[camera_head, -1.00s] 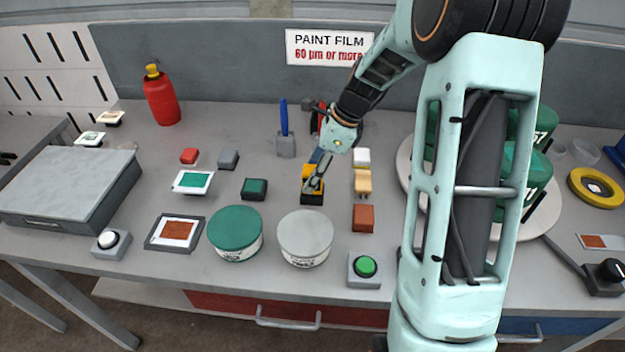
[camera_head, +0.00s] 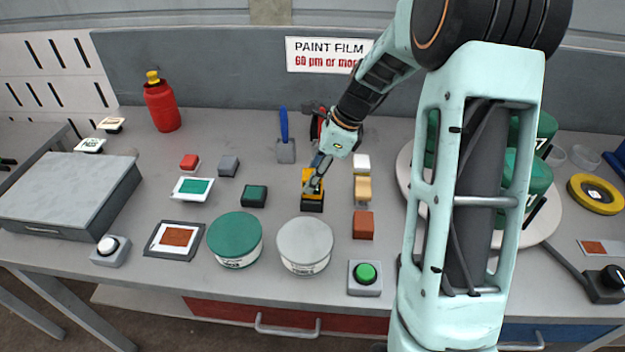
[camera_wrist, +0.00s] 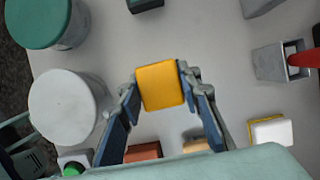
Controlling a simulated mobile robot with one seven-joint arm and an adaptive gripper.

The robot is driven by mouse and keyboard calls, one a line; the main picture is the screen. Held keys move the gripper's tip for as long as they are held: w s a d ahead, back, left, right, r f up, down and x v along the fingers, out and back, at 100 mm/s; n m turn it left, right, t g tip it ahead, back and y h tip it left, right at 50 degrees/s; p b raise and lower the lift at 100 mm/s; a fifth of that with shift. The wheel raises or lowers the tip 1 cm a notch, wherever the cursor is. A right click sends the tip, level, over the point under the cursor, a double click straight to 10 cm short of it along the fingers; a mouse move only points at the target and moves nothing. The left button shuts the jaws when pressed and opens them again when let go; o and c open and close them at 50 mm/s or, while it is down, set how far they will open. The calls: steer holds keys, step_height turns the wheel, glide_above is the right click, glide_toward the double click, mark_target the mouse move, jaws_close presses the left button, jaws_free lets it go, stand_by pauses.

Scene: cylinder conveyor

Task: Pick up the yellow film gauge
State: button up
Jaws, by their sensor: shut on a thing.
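The yellow film gauge (camera_wrist: 160,85) is a small block with a yellow top, between the two blue-padded fingers of my gripper (camera_wrist: 161,92) in the wrist view. Both fingers touch its sides. In the head view the yellow gauge (camera_head: 308,182) shows above a black lower part, and my gripper (camera_head: 316,181) reaches down to it from the upper right, partly covering it. My gripper is shut on it. I cannot tell whether the gauge is clear of the table.
A grey can (camera_head: 305,240) and a green-lidded can (camera_head: 235,235) stand in front. Small white, tan and brown blocks (camera_head: 363,225) stand in a column to the right. A dark green block (camera_head: 254,196) lies left.

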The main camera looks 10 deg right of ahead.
steer(key=s+d+r, duration=0.6)
steer(key=s+r, duration=0.6)
steer(key=shift+s, duration=0.35)
steer(key=shift+r, duration=0.1)
